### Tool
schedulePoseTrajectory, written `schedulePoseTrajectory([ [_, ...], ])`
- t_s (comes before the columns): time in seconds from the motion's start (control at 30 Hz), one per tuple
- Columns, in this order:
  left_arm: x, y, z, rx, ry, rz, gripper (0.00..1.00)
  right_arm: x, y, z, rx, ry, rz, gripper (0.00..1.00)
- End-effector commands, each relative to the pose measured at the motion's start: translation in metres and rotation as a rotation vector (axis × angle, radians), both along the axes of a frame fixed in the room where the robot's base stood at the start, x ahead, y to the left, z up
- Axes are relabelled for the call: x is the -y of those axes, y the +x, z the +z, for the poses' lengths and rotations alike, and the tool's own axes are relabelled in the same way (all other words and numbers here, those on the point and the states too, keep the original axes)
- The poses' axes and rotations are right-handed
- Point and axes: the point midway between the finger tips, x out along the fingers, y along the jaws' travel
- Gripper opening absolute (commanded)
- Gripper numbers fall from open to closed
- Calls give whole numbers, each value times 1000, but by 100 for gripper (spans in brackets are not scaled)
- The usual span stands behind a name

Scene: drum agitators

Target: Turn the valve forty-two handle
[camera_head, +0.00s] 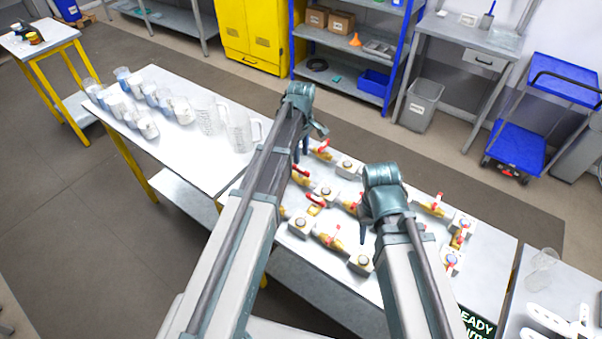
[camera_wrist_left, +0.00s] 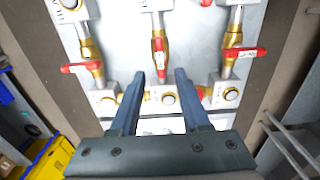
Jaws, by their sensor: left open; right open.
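Several brass valves with red handles lie on a light panel on the table, among them one at the front (camera_head: 331,239) and one at the right (camera_head: 433,208). Their labels are too small to read, so I cannot tell which is valve forty-two. My left gripper (camera_head: 301,148) is open above the far left part of the panel. In the left wrist view its fingers (camera_wrist_left: 160,76) point at a brass valve with a red handle (camera_wrist_left: 159,58), which shows between and just beyond the tips. No contact is visible. My right gripper (camera_head: 385,218) is open above the panel's middle and hides some valves.
White blocks with round buttons (camera_wrist_left: 168,99) sit between the valves. Cups and clear jugs (camera_head: 208,115) stand on the table (camera_head: 185,165) to the left. White parts and a clear beaker (camera_head: 543,262) are on the table at the right.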

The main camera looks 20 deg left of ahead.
Motion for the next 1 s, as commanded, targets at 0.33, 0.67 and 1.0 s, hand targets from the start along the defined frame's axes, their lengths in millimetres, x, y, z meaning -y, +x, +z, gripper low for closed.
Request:
schedulePoseTrajectory([
  [0.33,0,0,-54,0,0,0,46,0,0,-54,0,-1,7,46],
  [0.67,0,0,-66,0,0,0,46,0,0,-66,0,-1,6,46],
  [1.0,0,0,-65,0,0,0,16,0,0,-65,0,-1,6,46],
])
